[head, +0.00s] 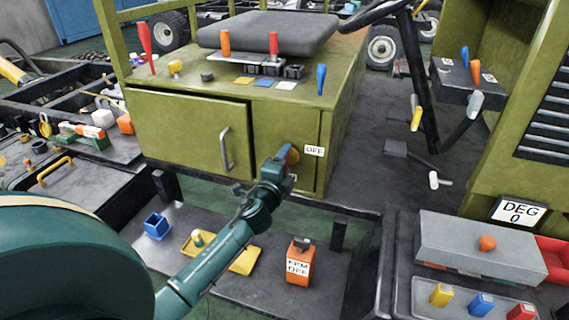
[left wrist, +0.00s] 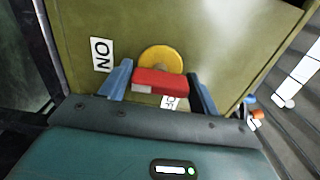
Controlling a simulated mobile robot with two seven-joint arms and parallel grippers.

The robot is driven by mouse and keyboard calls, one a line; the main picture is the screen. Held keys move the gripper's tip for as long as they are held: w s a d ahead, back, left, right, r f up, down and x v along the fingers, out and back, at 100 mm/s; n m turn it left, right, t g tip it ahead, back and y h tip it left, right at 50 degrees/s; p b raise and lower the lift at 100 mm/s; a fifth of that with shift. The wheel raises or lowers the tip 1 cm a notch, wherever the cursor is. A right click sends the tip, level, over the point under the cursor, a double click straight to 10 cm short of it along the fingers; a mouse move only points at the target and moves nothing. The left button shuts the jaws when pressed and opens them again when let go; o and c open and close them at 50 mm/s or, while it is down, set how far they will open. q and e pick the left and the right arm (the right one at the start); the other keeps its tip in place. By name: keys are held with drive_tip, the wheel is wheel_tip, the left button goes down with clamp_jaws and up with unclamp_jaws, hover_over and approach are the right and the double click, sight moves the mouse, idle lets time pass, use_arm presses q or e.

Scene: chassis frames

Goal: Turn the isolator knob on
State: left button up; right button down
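The isolator knob is a yellow disc (left wrist: 160,59) with a red handle (left wrist: 165,80), on the green cabinet's front. The handle lies across the left wrist view, with a white patch near its left end. In the head view a little of the knob (head: 292,154) shows behind my gripper. My left gripper (head: 285,160) is at the knob, its blue fingers (left wrist: 160,82) wide apart, one beyond each handle end. Contact cannot be told. An ON label (left wrist: 101,54) is left of the disc; the OFF label (head: 314,150) is partly hidden in the wrist view. My right gripper is not in view.
The cabinet door with a handle (head: 226,149) is left of the knob. Below are a blue bin (head: 157,226), a yellow tray (head: 197,243) and an orange box (head: 299,265). A DEG 0 sign (head: 518,211) stands right. Levers and a seat top the cabinet.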

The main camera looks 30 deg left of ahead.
use_arm(q)
drive_tip(key=o, duration=0.3)
drive_tip(key=b+v, duration=0.1)
drive_tip(key=v, duration=1.2)
drive_tip(key=shift+s+d, duration=0.1)
